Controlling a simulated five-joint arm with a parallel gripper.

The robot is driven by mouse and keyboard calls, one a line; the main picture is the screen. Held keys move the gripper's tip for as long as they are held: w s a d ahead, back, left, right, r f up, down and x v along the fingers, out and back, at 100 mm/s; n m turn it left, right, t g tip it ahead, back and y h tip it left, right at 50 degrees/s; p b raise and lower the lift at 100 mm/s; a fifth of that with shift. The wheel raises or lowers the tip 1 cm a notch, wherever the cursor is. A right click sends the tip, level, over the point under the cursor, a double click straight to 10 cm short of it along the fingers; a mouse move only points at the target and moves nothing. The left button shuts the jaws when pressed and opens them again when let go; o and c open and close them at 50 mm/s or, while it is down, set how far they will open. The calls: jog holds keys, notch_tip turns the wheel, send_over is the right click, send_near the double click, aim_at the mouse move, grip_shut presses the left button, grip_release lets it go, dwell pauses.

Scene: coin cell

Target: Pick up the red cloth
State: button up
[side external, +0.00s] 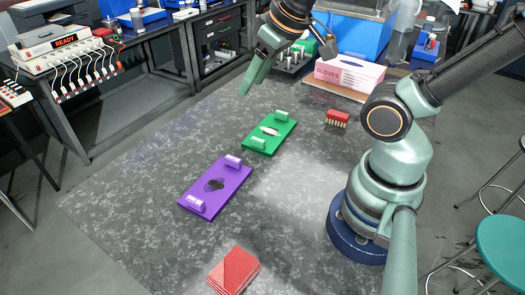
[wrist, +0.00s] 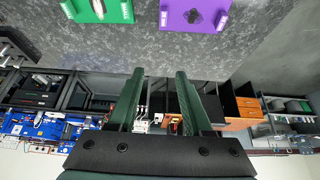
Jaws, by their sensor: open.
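The red cloth (side external: 235,271) lies folded, as a small flat stack, on the speckled grey table at the near edge of the side external view. My gripper (side external: 246,91) is high over the far left part of the table, well apart from the cloth. In the wrist view my gripper (wrist: 158,74) shows two green fingers spread apart with nothing between them. The cloth is not in the wrist view.
A purple plate (side external: 222,180) and a green plate (side external: 265,138) lie mid-table; both also show in the wrist view. A red block with pins (side external: 337,118) and a gloves box (side external: 347,74) are farther back. The table (side external: 130,205) is bare left of the purple plate.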

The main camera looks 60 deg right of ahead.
jog(key=o, duration=0.8)
jog(key=n+g, duration=0.6)
jog(key=n, duration=1.1)
send_over(232, 269)
notch_tip(232, 269, down, 12)
notch_tip(232, 269, down, 7)
jog(key=shift+w+a+r, duration=0.1)
jog(key=shift+w+a, duration=0.05)
jog(key=f, duration=0.3)
jog(key=shift+s+d+f, duration=0.2)
jog(key=shift+s+f, duration=0.05)
jog(key=shift+f, duration=0.85)
